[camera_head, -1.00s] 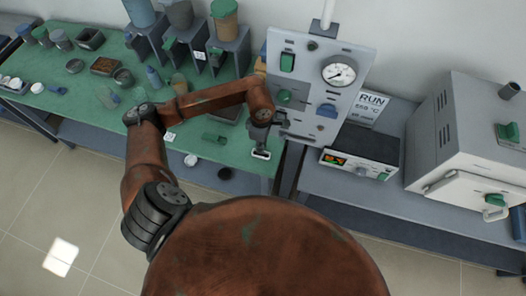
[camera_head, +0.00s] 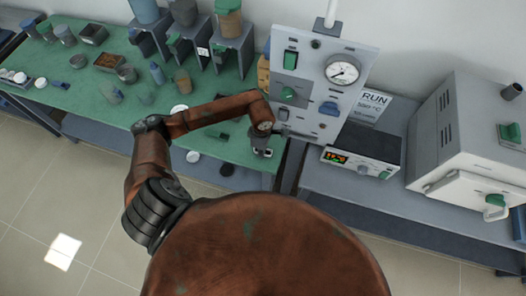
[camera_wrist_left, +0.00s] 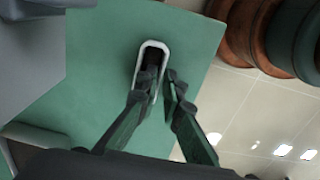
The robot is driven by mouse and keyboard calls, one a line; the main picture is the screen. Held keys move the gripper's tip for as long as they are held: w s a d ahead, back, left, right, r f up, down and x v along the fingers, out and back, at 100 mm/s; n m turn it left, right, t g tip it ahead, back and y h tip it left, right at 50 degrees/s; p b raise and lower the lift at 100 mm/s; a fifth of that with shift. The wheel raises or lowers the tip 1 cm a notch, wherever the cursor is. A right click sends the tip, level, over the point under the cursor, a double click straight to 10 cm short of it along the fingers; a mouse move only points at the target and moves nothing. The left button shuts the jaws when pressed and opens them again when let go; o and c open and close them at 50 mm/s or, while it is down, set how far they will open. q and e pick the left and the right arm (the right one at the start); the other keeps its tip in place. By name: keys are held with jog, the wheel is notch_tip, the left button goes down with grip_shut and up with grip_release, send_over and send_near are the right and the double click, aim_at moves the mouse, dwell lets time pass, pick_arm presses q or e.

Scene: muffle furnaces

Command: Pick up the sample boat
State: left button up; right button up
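The sample boat is a small white, long, rounded dish with a dark inside. It lies on the green bench top near the front right corner, in the head view (camera_head: 267,153) and the left wrist view (camera_wrist_left: 152,45). My left gripper (camera_wrist_left: 158,86) is open and points down at the boat. In the wrist view one finger overlaps the boat's near end and the other is just right of it. I cannot tell whether either touches. In the head view my left gripper (camera_head: 262,147) partly hides the boat. My right gripper is not in view.
A grey panel with a gauge (camera_head: 342,73) stands close behind my left gripper. A controller box (camera_head: 360,155) and a white furnace (camera_head: 465,140) stand on the right bench. Jars and trays fill the back left of the green bench (camera_head: 70,85). The bench edge is near the boat.

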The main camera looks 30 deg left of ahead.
pick_arm(q)
grip_shut()
jog(key=shift+w+r, duration=0.1)
jog(key=shift+r, duration=0.45)
notch_tip(320, 180, up, 2)
jog(key=shift+r, duration=0.15)
jog(key=s+d+r+b, duration=0.1)
jog(key=s+d+r, duration=0.7)
jog(key=d, duration=0.3)
jog(key=shift+s+d+r, duration=0.15)
jog(key=shift+d+r, duration=0.05)
jog(key=shift+r, duration=0.6)
